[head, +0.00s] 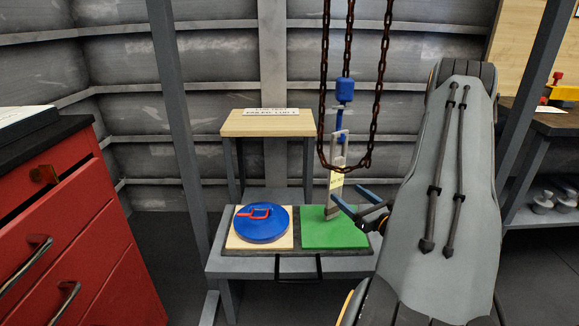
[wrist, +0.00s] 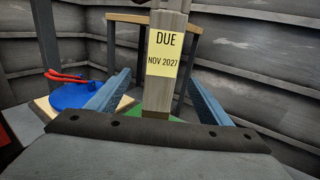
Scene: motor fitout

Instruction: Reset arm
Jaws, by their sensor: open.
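My gripper (head: 360,205) is open, with its two blue fingers spread. In the wrist view my gripper (wrist: 160,95) has a grey post (wrist: 158,95) with a yellow label reading "DUE NOV 2027" between or just beyond its fingers. Contact with the post cannot be told. In the head view the post (head: 336,190) stands upright on a green pad (head: 325,240), with a blue block (head: 345,90) above it. My arm fills the right side of the head view.
A blue disc (head: 262,225) with a red handle lies on the pale left pad of the low bench (head: 240,262). Rusty chains (head: 349,60) hang around the post's top. A wooden stand (head: 267,123) is behind. Red drawers (head: 70,230) stand left, a workbench (head: 545,120) right.

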